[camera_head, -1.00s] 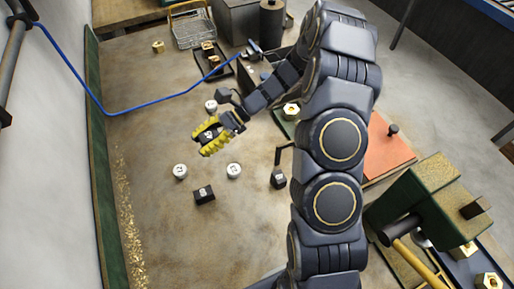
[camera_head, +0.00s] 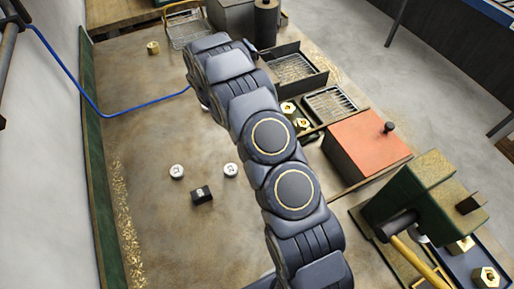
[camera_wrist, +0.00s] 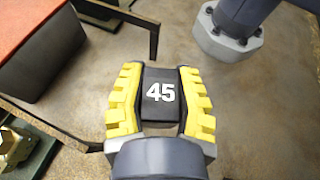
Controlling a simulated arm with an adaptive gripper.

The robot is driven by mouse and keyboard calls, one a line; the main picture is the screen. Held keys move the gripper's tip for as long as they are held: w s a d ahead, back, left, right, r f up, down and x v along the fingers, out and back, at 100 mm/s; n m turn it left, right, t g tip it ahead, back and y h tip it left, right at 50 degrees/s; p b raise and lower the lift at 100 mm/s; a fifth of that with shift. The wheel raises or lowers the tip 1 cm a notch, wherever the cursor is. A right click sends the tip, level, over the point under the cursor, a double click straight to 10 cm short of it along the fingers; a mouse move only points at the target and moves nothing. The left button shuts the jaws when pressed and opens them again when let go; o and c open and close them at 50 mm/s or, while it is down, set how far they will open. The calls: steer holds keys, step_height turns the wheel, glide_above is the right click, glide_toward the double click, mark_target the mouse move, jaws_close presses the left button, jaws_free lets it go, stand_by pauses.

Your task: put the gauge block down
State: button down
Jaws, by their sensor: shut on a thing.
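The gauge block (camera_wrist: 160,98) is black with a white "45" on its face. In the wrist view it sits between the yellow ridged fingers of my gripper (camera_wrist: 159,82), which is shut on it. Bare brown tabletop shows beyond and to the right of it; I cannot tell whether the block touches anything below. In the head view my arm hides the gripper and this block. Another black block with a white mark (camera_head: 202,194) lies on the table in the head view.
Two white round pieces (camera_head: 177,172) (camera_head: 230,170) lie near the other black block. An orange-topped box (camera_head: 367,143), also in the wrist view (camera_wrist: 40,40), wire trays (camera_head: 330,103), brass nuts (camera_head: 301,124) and a green machine (camera_head: 420,200) stand right. A dark thin bar (camera_wrist: 118,14) is near the fingers.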

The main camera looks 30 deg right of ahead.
steer(key=w+d+r+n+t+h, duration=0.2)
steer(key=w+r+n+t+h, duration=0.25)
steer(key=w+n+t, duration=0.25)
steer(key=w+d+r+n+t+h, duration=0.2)
steer(key=w+r+n+t+h, duration=0.1)
steer(key=w+n+t+h, duration=0.35)
steer(key=f, duration=0.6)
steer(key=f+y, duration=0.1)
steer(key=f, duration=0.5)
steer(key=w+f+y, duration=0.1)
steer(key=f, duration=0.5)
steer(key=shift+w+d+f+n+g, duration=0.1)
steer(key=shift+d+f+n+g, duration=0.05)
steer(key=shift+n+g, duration=0.15)
steer(key=c, duration=0.8)
jaws_free()
steer(key=shift+f, duration=0.1)
steer(key=shift+c, duration=0.2)
